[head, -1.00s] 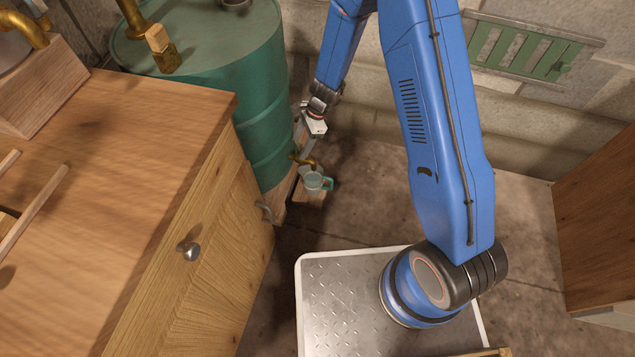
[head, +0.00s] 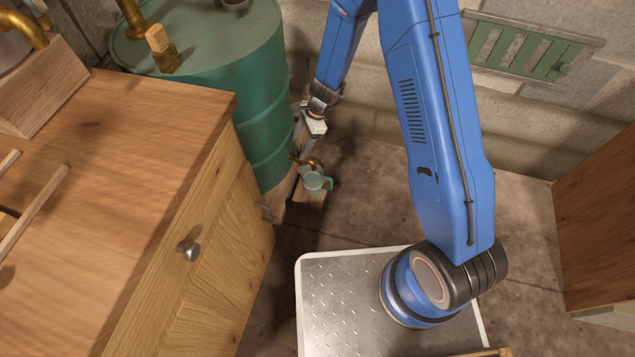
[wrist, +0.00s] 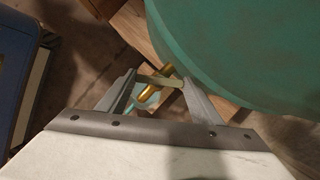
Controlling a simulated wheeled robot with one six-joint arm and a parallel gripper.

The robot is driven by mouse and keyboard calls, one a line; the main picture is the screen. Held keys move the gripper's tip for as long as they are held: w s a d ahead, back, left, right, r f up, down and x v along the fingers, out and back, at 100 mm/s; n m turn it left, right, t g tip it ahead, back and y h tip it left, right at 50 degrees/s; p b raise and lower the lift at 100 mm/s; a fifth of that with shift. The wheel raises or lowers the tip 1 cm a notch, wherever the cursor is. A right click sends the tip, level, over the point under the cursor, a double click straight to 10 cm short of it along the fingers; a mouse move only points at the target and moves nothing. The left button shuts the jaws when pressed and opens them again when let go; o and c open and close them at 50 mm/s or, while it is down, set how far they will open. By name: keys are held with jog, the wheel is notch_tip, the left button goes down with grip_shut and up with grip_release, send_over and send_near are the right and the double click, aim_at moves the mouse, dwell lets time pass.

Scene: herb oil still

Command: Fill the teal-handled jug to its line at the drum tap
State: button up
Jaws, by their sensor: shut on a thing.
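The teal-handled jug (head: 313,184) stands upright on a small wooden stand (head: 309,200) beside the green drum (head: 262,140). Its handle points right. The brass drum tap (head: 310,162) is just above the jug's mouth. My gripper (head: 304,148) reaches down at the tap from above. In the wrist view, my gripper (wrist: 160,81) is shut on a pale bar at the brass tap (wrist: 148,94), which looks like the tap's lever. Part of the jug (wrist: 152,103) shows below, between the fingers. The liquid level and the jug's line cannot be made out.
A wooden cabinet (head: 130,160) with a metal knob stands left, close to the drum. A wooden cupboard (head: 600,220) is at the right. A green slatted vent (head: 525,48) is on the block wall. The floor (head: 380,200) right of the jug is clear.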

jog(key=shift+s+m+t, duration=0.1)
jog(key=shift+m+t, duration=0.3)
jog(key=shift+m, duration=0.7)
dwell(3.8)
jog(key=shift+s+m+t, duration=0.1)
jog(key=shift+m+t, duration=0.3)
jog(key=shift+m, duration=0.5)
jog(key=shift+m+t, duration=0.4)
jog(key=shift+m, duration=0.5)
jog(key=shift+m+t, duration=0.3)
jog(key=shift+m, duration=0.5)
jog(key=shift+s, duration=0.1)
